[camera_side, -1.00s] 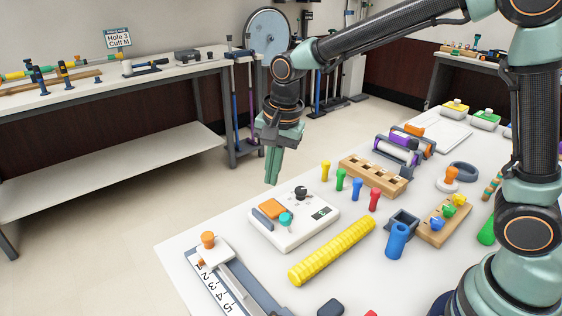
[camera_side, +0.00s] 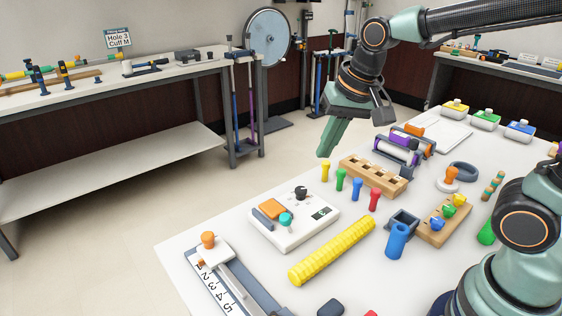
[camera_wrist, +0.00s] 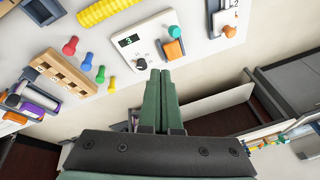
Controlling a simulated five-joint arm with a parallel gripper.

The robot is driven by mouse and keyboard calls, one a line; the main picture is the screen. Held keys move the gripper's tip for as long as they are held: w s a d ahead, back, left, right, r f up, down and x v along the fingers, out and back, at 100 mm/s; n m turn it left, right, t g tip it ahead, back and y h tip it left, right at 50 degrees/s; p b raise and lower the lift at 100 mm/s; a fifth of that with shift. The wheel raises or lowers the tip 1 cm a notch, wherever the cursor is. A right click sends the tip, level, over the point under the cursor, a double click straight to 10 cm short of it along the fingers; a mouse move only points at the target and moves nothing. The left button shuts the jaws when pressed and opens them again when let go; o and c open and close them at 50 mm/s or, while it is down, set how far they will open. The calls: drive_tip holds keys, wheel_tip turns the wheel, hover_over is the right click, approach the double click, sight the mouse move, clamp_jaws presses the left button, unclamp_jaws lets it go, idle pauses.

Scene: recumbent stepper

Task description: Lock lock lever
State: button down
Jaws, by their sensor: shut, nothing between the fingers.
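No part is labelled as the lock lever, so I cannot tell which one it is. A white slide (camera_side: 215,252) with an orange knob (camera_side: 208,239) sits on a numbered rail at the table's near left; the knob also shows in the wrist view (camera_wrist: 229,31). A white control box (camera_side: 297,229) carries an orange paddle (camera_side: 269,208), a teal knob (camera_side: 286,219) and a black knob (camera_side: 301,193); the box also shows in the wrist view (camera_wrist: 150,32). My gripper (camera_side: 326,153) is shut and empty, in the air behind the colored pegs, touching nothing. Its green fingers show in the wrist view (camera_wrist: 160,74).
Several colored pegs (camera_side: 341,180) and a wooden block with holes (camera_side: 374,174) stand below and right of my gripper. A yellow ribbed bar (camera_side: 332,250) lies in front of the control box. Bare floor lies beyond the table's left edge.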

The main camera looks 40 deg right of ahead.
drive_tip(key=s+d+n+t, duration=0.1)
drive_tip(key=s+d+n, duration=0.3)
drive_tip(key=s+n, duration=0.1)
drive_tip(key=shift+s+d+r+t, duration=0.15)
drive_tip(key=shift+s+r+t, duration=0.15)
drive_tip(key=shift+s, duration=0.3)
drive_tip(key=c, duration=1.1)
unclamp_jaws()
drive_tip(key=shift+s+d, duration=0.1)
drive_tip(key=o, duration=0.5)
drive_tip(key=shift+n, duration=0.4)
drive_tip(key=shift+o, duration=0.3)
drive_tip(key=w+a+f+n+g, duration=0.1)
drive_tip(key=w+a+n+g, duration=0.1)
drive_tip(key=w+a+n, duration=0.2)
drive_tip(key=shift+w+f+n+g, duration=0.25)
drive_tip(key=shift+w+n+g, duration=0.2)
drive_tip(key=shift+w, duration=0.7)
drive_tip(key=n+g, duration=0.3)
drive_tip(key=n, duration=0.3)
approach(285, 215)
wheel_tip(285, 215, down, 12)
drive_tip(key=shift+s+a+r, duration=0.1)
drive_tip(key=shift+s+r, duration=0.05)
drive_tip(key=shift+r, duration=0.05)
